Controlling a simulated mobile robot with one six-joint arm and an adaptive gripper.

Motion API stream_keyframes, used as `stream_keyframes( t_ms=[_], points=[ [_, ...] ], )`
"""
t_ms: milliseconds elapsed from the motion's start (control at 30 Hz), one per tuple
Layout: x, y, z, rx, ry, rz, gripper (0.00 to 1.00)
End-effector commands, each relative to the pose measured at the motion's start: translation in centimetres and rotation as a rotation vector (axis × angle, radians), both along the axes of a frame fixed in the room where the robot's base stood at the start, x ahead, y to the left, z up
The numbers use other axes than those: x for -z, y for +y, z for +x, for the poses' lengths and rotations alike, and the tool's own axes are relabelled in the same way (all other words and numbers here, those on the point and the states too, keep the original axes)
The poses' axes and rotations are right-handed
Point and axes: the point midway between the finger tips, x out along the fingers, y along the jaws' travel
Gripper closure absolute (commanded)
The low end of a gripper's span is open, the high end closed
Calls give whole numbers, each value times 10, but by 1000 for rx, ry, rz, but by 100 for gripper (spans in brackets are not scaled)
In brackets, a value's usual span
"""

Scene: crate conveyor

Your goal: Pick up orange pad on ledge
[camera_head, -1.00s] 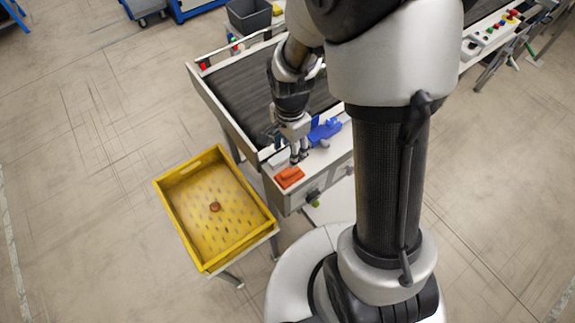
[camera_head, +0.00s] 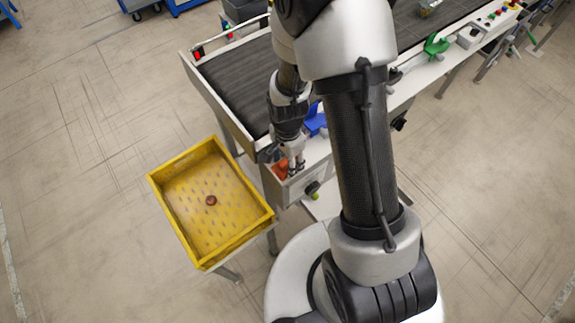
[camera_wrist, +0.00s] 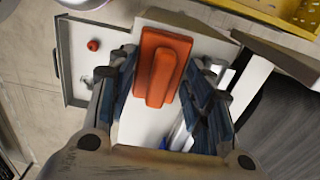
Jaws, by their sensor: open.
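The orange pad (camera_wrist: 160,68) lies on the white ledge (camera_wrist: 143,126) in the wrist view, a flat block with a raised rib along its middle. It is partly hidden behind my gripper in the head view (camera_head: 281,168). My gripper (camera_wrist: 164,72) is open, with one finger on either side of the pad's near part. I cannot tell whether the fingers touch it. In the head view my gripper (camera_head: 292,170) is low at the ledge, over the pad.
A blue object (camera_head: 316,120) lies on the ledge behind my gripper. A yellow crate (camera_head: 164,214) with a small brown round item (camera_head: 211,200) inside stands to the left. The dark conveyor belt (camera_head: 238,85) runs behind the ledge. A green object (camera_head: 436,46) is farther right.

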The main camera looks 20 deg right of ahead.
Motion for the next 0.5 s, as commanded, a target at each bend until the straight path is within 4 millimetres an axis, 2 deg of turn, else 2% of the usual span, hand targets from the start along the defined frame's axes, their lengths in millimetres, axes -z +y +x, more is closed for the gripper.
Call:
stream_keyframes(
  t_ms=[133,500],
  points=[
    [-1,0,0,0,-1,0,53],
    [-1,0,0,0,0,0,78]
  ],
)
